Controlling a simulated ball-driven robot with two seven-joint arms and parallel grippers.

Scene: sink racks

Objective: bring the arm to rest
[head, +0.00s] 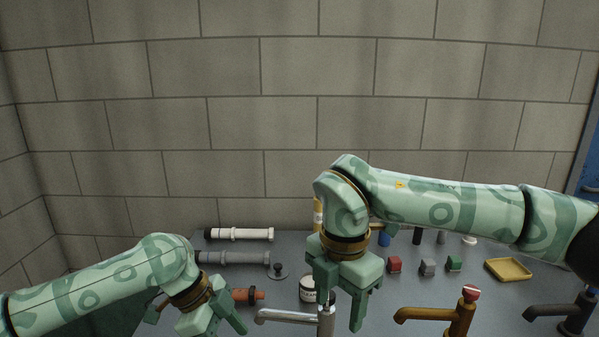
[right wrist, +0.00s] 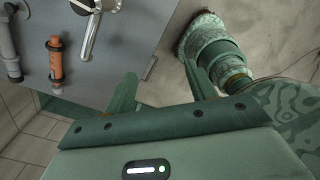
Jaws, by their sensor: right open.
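My right gripper (head: 342,305) hangs fingers-down over the grey counter (head: 385,307), close to the chrome faucet in the picture. In the right wrist view its two fingers (right wrist: 160,90) stand wide apart with nothing between them. My left gripper (head: 215,318) is low at the left of the head view, near the orange pipe piece. It is partly cut off by the bottom edge, and its jaw gap does not show clearly.
A chrome faucet (head: 290,317), a brass faucet (head: 440,316) and a dark faucet (head: 565,313) line the front. White (head: 240,234), grey (head: 232,257) and orange (head: 250,296) pipes lie left. Small blocks (head: 428,267) and a yellow tray (head: 509,269) sit right. A block wall closes the back.

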